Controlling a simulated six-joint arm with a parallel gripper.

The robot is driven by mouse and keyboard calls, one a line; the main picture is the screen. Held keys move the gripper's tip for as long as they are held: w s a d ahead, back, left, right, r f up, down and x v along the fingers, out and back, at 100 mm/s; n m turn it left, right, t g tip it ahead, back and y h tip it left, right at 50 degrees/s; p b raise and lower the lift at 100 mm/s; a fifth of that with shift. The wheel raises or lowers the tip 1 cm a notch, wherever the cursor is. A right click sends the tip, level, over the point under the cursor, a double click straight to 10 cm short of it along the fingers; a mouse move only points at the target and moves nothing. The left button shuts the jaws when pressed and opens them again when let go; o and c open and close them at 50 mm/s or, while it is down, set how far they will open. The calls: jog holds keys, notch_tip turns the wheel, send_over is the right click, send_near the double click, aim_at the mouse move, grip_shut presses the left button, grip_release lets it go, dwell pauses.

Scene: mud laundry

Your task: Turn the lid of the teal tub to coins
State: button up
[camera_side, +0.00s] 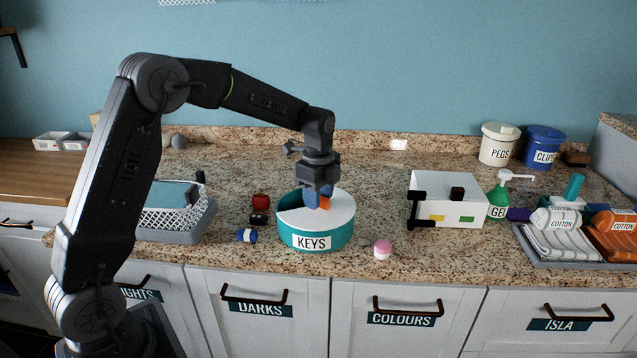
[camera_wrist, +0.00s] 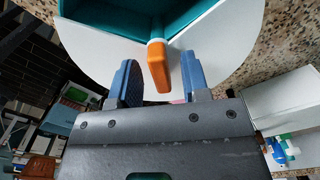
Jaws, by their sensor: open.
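The teal tub (camera_side: 342,235) stands on the counter with a KEYS label (camera_side: 311,243) facing the side camera. Its white lid (camera_side: 338,212) has a wedge-shaped opening at the back left, and the wrist view shows the teal inside (camera_wrist: 125,12) through it. An orange handle (camera_wrist: 157,68) stands on the lid and partly shows in the side view (camera_side: 325,203). My gripper (camera_side: 317,197) points down over the lid. Its blue fingers are open, one on each side of the handle in the wrist view (camera_wrist: 157,78). I cannot tell whether they touch it.
A pink-topped jar (camera_side: 382,249) stands front right of the tub. A blue spool-like item (camera_side: 247,235) and a red item (camera_side: 261,202) lie left. A white box (camera_side: 449,200) and green GEL bottle (camera_side: 498,205) stand right. A grey mesh basket (camera_side: 185,215) is further left.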

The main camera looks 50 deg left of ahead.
notch_tip(320, 180, up, 14)
jog(key=shift+f, duration=0.15)
dwell(0.6)
